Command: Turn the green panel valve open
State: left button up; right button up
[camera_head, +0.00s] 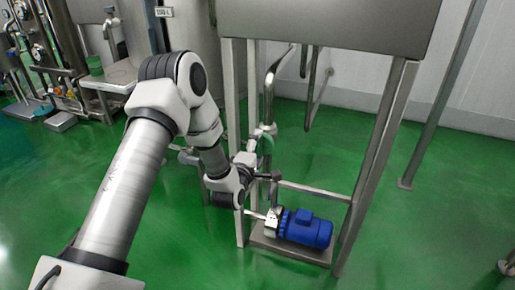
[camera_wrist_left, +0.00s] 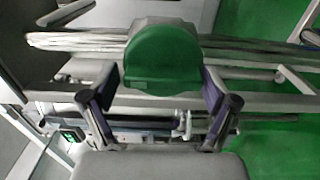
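The green panel valve (camera_head: 266,144) shows in the head view on the steel pipework under the tank, partly hidden by my left gripper (camera_head: 264,165). In the left wrist view the green valve (camera_wrist_left: 162,60) is a large rounded green handle straight ahead. My left gripper (camera_wrist_left: 160,92) has its two dark fingers apart, one on each side of the handle's lower edge. A narrow gap seems to show between each fingertip and the handle, so the gripper looks open and around it, not closed on it. My right gripper is in neither view.
A steel tank (camera_head: 325,25) on legs stands over the valve. A blue pump motor (camera_head: 305,229) sits on the low frame below it. Steel pipes (camera_head: 269,90) run close to my gripper. A bench (camera_head: 112,76) stands at the back left. The green floor at right is mostly clear.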

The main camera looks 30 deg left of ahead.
pick_arm(q)
jog(key=shift+f, duration=0.1)
jog(key=shift+s+d, duration=0.1)
jog(key=shift+s, duration=0.25)
jog(key=v, duration=1.1)
jog(key=shift+s, duration=0.15)
jog(key=shift+f, duration=0.1)
